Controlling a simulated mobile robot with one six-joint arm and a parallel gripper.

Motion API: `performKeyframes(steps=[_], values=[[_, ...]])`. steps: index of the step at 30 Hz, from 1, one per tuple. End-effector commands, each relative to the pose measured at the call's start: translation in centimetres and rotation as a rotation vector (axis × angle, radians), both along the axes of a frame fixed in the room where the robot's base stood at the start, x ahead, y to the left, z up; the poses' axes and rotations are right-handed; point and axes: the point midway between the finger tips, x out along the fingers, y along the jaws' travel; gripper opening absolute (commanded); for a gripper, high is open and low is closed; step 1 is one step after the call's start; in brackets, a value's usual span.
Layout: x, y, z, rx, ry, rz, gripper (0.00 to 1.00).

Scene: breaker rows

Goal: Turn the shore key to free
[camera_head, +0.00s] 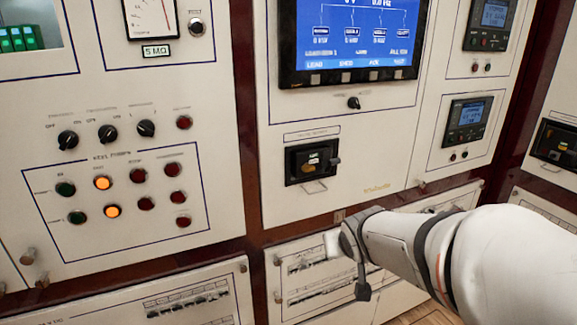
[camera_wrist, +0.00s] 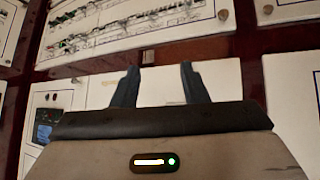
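My gripper (camera_wrist: 157,70) shows in the wrist view with two dark fingers apart and nothing between them. In the head view my wrist end is in front of the lower panels, below and right of a black breaker unit (camera_head: 312,161); the fingers are not clear there. A small black rotary switch (camera_head: 354,102) sits under the large blue display. Three black knobs, including a left one (camera_head: 68,140), stand in a row on the left panel. The labels are too small to read, so I cannot tell which control is the shore key. My gripper touches none of these controls.
The large blue display (camera_head: 350,38) is above the breaker unit. Indicator lamps, two lit orange (camera_head: 102,182), fill the left panel. Lower panels with breaker rows (camera_head: 190,303) lie below; such rows (camera_wrist: 120,28) also show in the wrist view. Another black breaker unit (camera_head: 556,142) is at right.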

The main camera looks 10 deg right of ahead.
Motion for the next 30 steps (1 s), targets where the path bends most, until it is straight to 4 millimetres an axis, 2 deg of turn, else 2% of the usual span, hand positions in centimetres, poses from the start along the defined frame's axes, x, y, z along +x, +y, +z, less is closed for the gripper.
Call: performKeyframes(steps=[1,3,4,6,9,12,18,23,30], values=[[2.3,-0.5,0.6,-0.005,-0.073,0.015,0.4],[5.1,-0.3,1.3,-0.002,-0.168,0.073,0.4],[6.6,-0.9,2.2,-0.011,-0.245,0.066,0.4],[9.2,-1.1,3.2,-0.006,-0.365,0.095,0.4],[12.0,-0.5,4.6,0.037,-0.513,0.177,0.4],[13.7,0.3,5.7,0.089,-0.635,0.253,0.4],[15.0,1.6,7.0,0.174,-0.777,0.36,0.4],[15.6,2.1,7.3,0.197,-0.811,0.388,0.4],[19.1,3.3,7.4,0.198,-0.812,0.392,0.4]])
